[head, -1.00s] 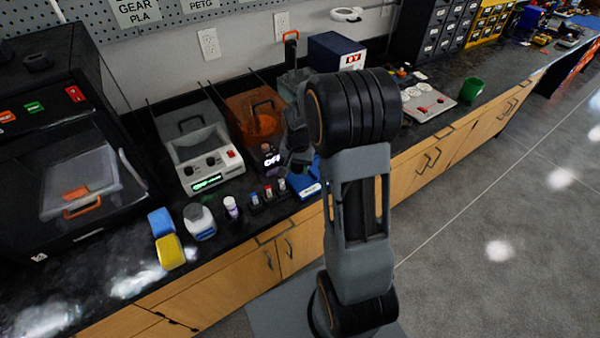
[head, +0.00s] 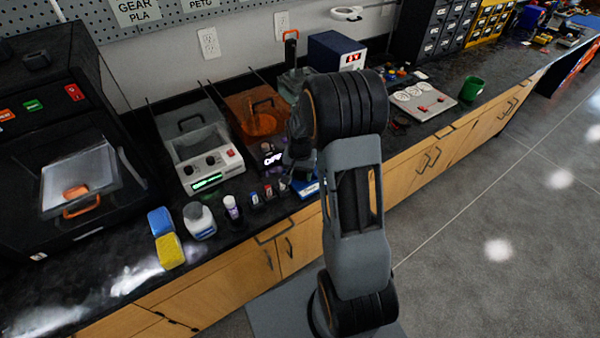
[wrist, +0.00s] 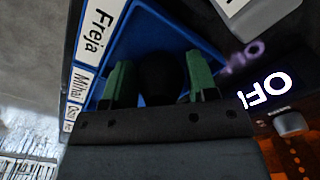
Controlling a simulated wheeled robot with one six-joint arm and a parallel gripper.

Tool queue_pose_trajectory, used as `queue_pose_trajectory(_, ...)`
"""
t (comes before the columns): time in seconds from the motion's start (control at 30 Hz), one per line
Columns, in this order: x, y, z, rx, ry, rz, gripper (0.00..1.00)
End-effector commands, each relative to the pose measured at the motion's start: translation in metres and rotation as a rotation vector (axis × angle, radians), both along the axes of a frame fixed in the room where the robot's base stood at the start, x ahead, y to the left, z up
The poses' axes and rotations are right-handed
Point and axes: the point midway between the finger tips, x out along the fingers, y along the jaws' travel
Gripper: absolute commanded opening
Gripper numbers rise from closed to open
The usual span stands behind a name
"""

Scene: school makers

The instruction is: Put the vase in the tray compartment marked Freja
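The blue tray (wrist: 213,48) fills the middle of the wrist view, with white labels along its left edge. The label Freja (wrist: 95,28) marks the compartment beside my gripper, and Mihai (wrist: 83,80) is on the label below it. A dark rounded thing, which looks like the vase (wrist: 163,72), sits between the green fingertips of my gripper (wrist: 160,84). In the head view, my arm hides most of the tray (head: 308,190) and the vase.
An orange-topped machine (head: 262,118) stands close behind the tray, its lit display near my gripper. Small bottles (head: 232,208) stand left of the tray. A grey device (head: 200,150) and a printer (head: 80,150) are farther left. The counter's front edge is close.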

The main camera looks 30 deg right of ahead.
Motion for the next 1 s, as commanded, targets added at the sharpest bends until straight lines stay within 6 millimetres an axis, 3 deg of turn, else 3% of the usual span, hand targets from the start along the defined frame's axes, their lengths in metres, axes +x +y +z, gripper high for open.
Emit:
queue_pose_trajectory(0.37,0.001,0.0,0.012,0.0,-0.002,0.0,0.53)
queue_pose_trajectory(0.8,0.001,0.0,0.092,-0.001,-0.004,0.0,0.53)
queue_pose_trajectory(1.0,0.0,0.0,0.115,0.0,-0.002,0.0,0.53)
